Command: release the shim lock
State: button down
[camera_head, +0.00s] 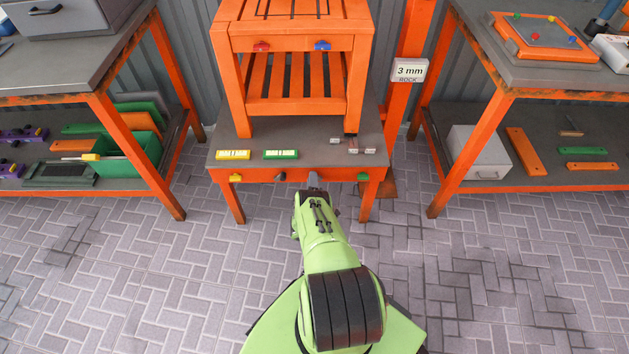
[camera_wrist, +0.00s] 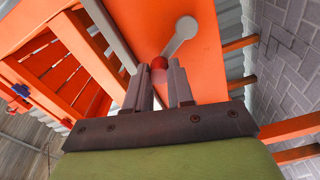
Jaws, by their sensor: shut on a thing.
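A grey lever (camera_wrist: 182,38) with a round end and a red knob (camera_wrist: 158,63) sits against an orange panel in the wrist view; I take it to be the shim lock. My gripper (camera_wrist: 162,72) has its two grey fingers on either side of the red knob and is shut on it. In the head view my gripper (camera_head: 314,180) is at the front edge of the small orange bench (camera_head: 330,178); there the red knob is hidden by my arm.
A slatted orange stand (camera_head: 293,70) with red and blue knobs rests on the bench. Yellow (camera_head: 233,155) and green (camera_head: 281,154) blocks lie in front of it. Workbenches stand left (camera_head: 60,72) and right (camera_head: 540,75). The paved floor is clear.

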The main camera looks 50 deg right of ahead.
jog(key=shift+w+a+f+n, duration=0.1)
jog(key=shift+w+a+n, duration=0.05)
jog(key=shift+n, duration=0.25)
jog(key=c, duration=1)
grip_release()
